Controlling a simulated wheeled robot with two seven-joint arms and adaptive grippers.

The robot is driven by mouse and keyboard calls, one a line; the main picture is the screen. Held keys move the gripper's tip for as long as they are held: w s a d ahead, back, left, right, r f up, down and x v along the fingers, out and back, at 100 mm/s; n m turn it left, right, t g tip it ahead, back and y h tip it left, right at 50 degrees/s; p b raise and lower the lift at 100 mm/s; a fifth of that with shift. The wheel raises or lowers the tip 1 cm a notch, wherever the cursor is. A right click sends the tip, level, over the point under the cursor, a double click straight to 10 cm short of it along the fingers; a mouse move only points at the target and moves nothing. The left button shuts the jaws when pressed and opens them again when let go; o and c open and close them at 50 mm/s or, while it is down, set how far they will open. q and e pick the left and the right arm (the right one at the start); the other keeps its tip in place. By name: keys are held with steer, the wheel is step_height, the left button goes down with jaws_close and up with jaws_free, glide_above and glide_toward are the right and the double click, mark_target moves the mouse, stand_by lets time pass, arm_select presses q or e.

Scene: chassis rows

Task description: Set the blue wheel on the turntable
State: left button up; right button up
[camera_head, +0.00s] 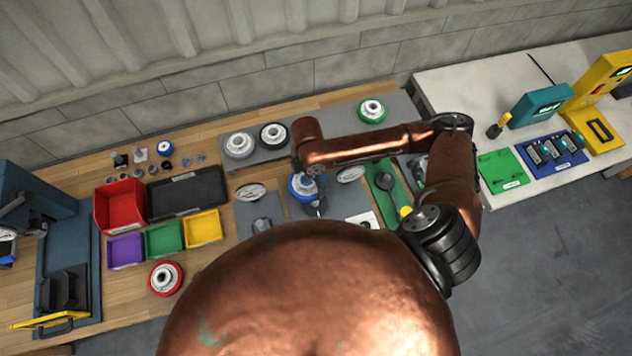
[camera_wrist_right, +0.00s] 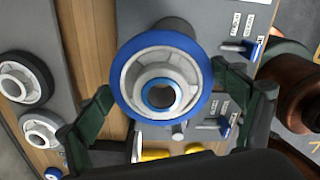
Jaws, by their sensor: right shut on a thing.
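The blue wheel (camera_head: 300,188) has a blue rim and a pale hub with a central hole. In the wrist view the wheel (camera_wrist_right: 162,85) lies between the two dark green fingers of my right gripper (camera_wrist_right: 160,82), which is shut on it. In the head view the right gripper (camera_head: 306,178) is largely hidden by its own arm, over a grey plate on the bench. A dark grey round part (camera_wrist_right: 178,30) shows partly behind the wheel in the wrist view. I cannot tell whether it is the turntable or whether the wheel touches it. My left gripper is not in view.
White-rimmed and dark-rimmed wheels (camera_head: 239,145) and a green-rimmed wheel (camera_head: 372,111) stand on a grey strip at the back. A red wheel (camera_head: 165,278) stands front left. Coloured bins (camera_head: 120,205) and a black tray (camera_head: 186,193) are left of the plates. Dial-like discs (camera_head: 250,192) flank the wheel.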

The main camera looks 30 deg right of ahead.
mark_target(315, 187)
steer(key=n, duration=0.2)
steer(key=s+f+n+p, duration=0.1)
steer(key=n, duration=0.1)
steer(key=d+n+p, duration=0.1)
steer(key=shift+s+f+n, duration=0.15)
steer(key=shift+s+n, duration=0.1)
steer(key=shift+n, duration=0.15)
arm_select(q)
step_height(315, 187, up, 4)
steer(key=p, duration=0.1)
arm_select(e)
steer(key=shift+s+d+f+n, duration=0.1)
steer(key=shift+s+f+n, duration=0.15)
steer(key=shift+n, duration=0.35)
steer(key=shift+s+f+n, duration=0.15)
steer(key=shift+f+n, duration=0.05)
steer(key=shift+n, duration=0.4)
step_height(315, 187, down, 5)
steer(key=b, duration=0.5)
steer(key=shift+r, duration=0.1)
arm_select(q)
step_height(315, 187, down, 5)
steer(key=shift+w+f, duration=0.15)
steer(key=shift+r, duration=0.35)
arm_select(e)
steer(key=shift+w, duration=0.1)
